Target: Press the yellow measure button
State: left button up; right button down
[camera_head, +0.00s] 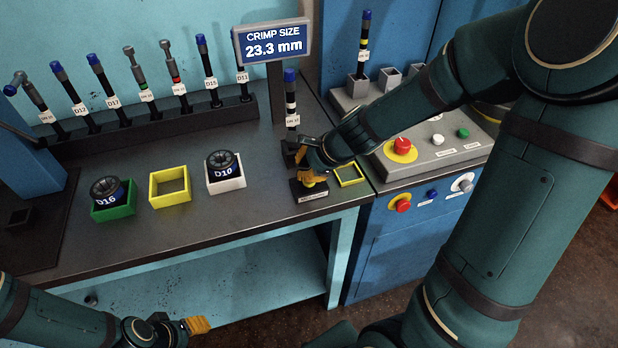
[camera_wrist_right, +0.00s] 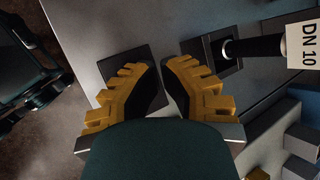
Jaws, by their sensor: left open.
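The yellow measure button (camera_head: 317,187) sits on a small dark box with a label (camera_head: 311,197) at the bench's right front corner. My right gripper (camera_head: 306,176) points down right above it and partly covers it; I cannot tell whether they touch. In the right wrist view its two yellow fingers (camera_wrist_right: 160,68) come together at the tips with nothing seen between them, and the button is hidden there. My left gripper (camera_head: 202,325) is open and empty at the bottom left, in front of the bench. The display (camera_head: 271,43) reads "CRIMP SIZE 23.3 mm".
A hose marked DN 10 (camera_head: 291,100) stands upright just behind my right gripper. A yellow frame (camera_head: 350,174) lies to its right. Green (camera_head: 113,213), yellow (camera_head: 169,201) and white (camera_head: 226,187) trays stand left. A control panel (camera_head: 437,145) is at right.

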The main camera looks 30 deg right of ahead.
jog(key=shift+r+p, duration=0.9)
notch_tip(320, 180, up, 5)
jog(key=p, duration=0.5)
dwell(0.7)
